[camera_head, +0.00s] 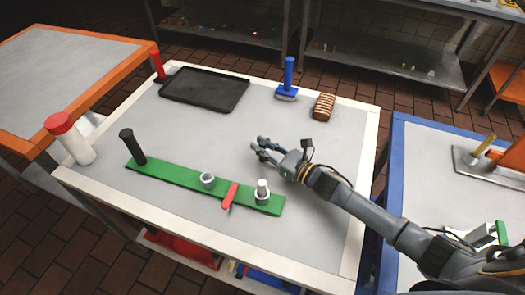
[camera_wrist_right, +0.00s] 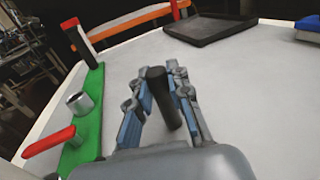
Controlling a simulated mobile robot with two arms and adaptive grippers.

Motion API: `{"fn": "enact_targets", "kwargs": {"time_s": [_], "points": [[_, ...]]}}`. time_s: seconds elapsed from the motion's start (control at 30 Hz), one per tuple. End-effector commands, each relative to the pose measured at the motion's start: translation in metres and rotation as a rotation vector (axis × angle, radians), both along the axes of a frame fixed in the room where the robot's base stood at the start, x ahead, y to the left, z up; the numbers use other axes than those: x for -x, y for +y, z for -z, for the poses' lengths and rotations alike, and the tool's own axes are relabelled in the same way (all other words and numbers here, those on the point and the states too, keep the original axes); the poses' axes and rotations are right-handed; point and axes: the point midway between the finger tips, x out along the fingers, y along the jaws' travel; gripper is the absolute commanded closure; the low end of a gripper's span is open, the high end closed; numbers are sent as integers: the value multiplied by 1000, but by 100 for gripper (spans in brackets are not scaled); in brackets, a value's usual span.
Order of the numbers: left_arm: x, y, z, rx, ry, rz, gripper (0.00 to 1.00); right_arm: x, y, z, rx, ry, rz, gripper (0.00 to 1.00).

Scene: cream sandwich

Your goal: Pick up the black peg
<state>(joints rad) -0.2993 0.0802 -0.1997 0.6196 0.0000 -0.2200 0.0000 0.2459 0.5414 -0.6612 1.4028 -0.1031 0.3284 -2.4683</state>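In the right wrist view a dark cylindrical peg (camera_wrist_right: 163,98) stands or lies between the fingers of my right gripper (camera_wrist_right: 160,72). The fingers come close to it on both sides; whether they touch it I cannot tell. In the head view my right gripper (camera_head: 261,148) is over the bare middle of the table, and no separate peg is clear between its fingers. A black upright post (camera_head: 133,146) is at the left end of the green board (camera_head: 175,178), well apart from the gripper. My left gripper is out of view.
The board carries a grey cup (camera_head: 207,180), a red lever (camera_head: 230,194) and a pale peg in a holder (camera_head: 262,190). A black tray (camera_head: 204,90), blue brush (camera_head: 287,80), striped brown block (camera_head: 324,106) and red-capped bottle (camera_head: 72,141) stand around.

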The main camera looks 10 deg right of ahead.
Motion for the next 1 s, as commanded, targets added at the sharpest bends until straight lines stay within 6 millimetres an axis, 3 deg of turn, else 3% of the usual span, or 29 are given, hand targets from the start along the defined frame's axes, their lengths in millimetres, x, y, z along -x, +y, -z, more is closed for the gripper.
{"fn": "enact_targets", "kwargs": {"time_s": [0.37, 0.53, 0.7, 1.0], "points": [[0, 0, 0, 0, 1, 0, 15, 0, 0, -1, 0, 0, 0, 100], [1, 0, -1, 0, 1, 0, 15, 0, 0, -10, 0, -1, 0, 100], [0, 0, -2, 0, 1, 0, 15, 3, 3, -37, 0, -3, -3, 100], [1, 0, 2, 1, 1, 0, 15, 44, 46, -96, -4, -2, -5, 100]]}}
